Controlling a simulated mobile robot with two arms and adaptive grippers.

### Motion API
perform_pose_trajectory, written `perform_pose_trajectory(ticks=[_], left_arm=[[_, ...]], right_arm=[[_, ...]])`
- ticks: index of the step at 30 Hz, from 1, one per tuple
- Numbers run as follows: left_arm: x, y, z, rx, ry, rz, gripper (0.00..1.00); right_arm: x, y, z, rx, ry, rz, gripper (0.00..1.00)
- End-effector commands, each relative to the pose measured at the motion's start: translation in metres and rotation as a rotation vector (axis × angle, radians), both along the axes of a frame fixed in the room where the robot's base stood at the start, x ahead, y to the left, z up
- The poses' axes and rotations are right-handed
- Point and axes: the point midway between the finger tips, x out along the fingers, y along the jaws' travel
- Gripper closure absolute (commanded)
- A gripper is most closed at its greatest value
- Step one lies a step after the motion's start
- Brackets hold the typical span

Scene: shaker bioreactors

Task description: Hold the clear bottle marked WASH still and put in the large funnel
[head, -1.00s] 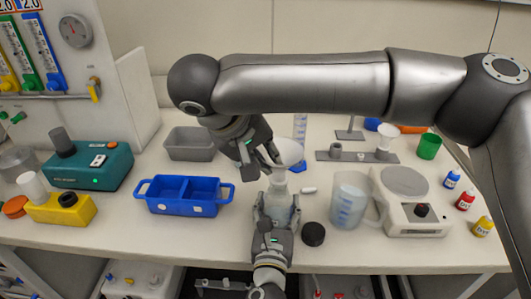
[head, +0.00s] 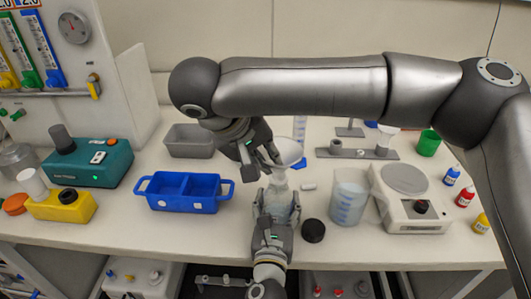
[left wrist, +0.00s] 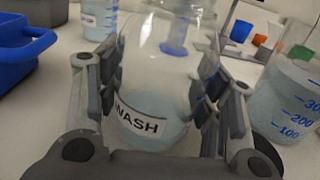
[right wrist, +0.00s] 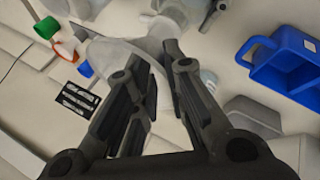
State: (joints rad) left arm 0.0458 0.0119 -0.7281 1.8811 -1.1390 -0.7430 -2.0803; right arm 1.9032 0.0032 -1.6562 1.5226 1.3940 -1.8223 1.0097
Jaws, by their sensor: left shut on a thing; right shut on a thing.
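The clear bottle marked WASH (left wrist: 160,75) stands upright on the bench, with pale liquid low inside. In the left wrist view my left gripper (left wrist: 160,100) is shut around its body. In the head view my left gripper (head: 277,208) holds the bottle (head: 281,200) at the front of the bench. The large translucent funnel (head: 288,152) is over the bottle's mouth, its rim gripped by my right gripper (head: 262,166). The funnel (right wrist: 118,57) also shows in the right wrist view. I cannot tell whether its stem is inside the neck.
A blue two-part tray (head: 185,188) stands left of the bottle. A black cap (head: 313,230), a measuring jug (head: 348,200) and a scale (head: 408,200) are to its right. A small white capsule-shaped piece (head: 309,187) lies close by. A rack (head: 357,154) stands behind.

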Motion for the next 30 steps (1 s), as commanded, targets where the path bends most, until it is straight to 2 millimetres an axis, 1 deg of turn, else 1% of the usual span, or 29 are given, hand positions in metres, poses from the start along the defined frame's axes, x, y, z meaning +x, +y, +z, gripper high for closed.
perform_pose_trajectory(ticks=[2,3,9,17,20,23,30], left_arm=[[0.000,0.000,0.000,0.000,0.001,0.000,0.76],[0.000,0.000,0.000,0.000,0.001,0.000,0.76],[0.000,0.000,0.000,0.000,0.001,0.001,0.76],[0.000,0.000,0.000,0.000,0.001,0.001,0.76],[0.000,0.000,0.000,0.000,0.001,0.001,0.76],[0.000,0.000,0.000,0.000,0.001,0.001,0.76],[0.000,0.000,0.000,0.000,0.001,0.000,0.76]], right_arm=[[0.000,0.000,0.000,0.000,0.000,0.000,1.00],[0.000,0.000,0.000,0.000,0.000,0.000,0.86],[0.000,0.000,0.000,0.000,-0.001,0.000,0.63],[0.000,0.000,0.001,0.000,-0.001,0.000,0.63],[-0.002,0.002,0.004,0.001,-0.002,0.001,0.63],[-0.007,0.006,0.014,0.002,-0.003,0.001,0.63],[-0.030,0.024,0.056,0.002,-0.003,0.002,0.63]])
